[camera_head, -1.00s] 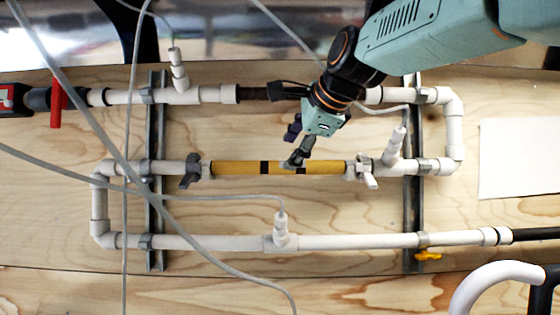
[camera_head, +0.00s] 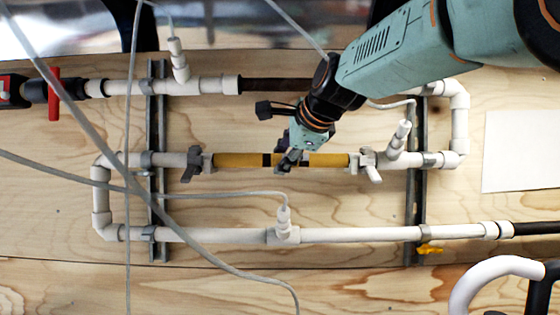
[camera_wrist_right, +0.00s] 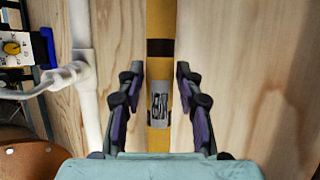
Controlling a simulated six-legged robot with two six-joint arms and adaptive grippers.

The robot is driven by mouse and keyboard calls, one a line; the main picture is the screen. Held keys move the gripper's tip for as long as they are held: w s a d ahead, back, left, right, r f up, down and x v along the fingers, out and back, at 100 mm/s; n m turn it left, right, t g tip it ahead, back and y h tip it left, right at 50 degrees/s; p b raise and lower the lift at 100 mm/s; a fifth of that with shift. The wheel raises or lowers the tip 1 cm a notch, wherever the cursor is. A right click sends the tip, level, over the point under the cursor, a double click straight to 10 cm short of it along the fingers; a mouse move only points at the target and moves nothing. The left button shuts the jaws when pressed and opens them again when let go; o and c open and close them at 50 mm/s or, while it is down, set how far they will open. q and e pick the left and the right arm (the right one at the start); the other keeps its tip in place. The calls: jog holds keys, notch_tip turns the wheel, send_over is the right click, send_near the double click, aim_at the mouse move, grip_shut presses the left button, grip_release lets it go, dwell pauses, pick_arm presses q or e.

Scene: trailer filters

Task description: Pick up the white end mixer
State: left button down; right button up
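A yellow tube with black bands (camera_head: 236,160) runs level along the middle pipe row, between grey-handled fittings at both ends; I cannot tell for certain that it is the white end mixer. My right gripper (camera_head: 290,160) is over its middle. In the right wrist view the yellow tube (camera_wrist_right: 160,25) passes between the open fingers of my right gripper (camera_wrist_right: 160,78), one finger on each side. A printed label on the tube shows between them. I see no clear contact, and the depth is hard to judge. My left gripper is not in view.
White pipes (camera_head: 350,235) run above and below on two grey rails (camera_head: 157,200). Grey cables (camera_head: 90,125) cross the left side. A dark tube (camera_head: 275,85) lies in the upper row. A red-handled valve (camera_head: 54,95) is at left, and a white sheet (camera_head: 520,150) at right.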

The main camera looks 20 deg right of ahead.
jog(key=shift+d, duration=0.1)
jog(key=shift+c, duration=1.4)
grip_shut()
jog(key=shift+r, duration=0.2)
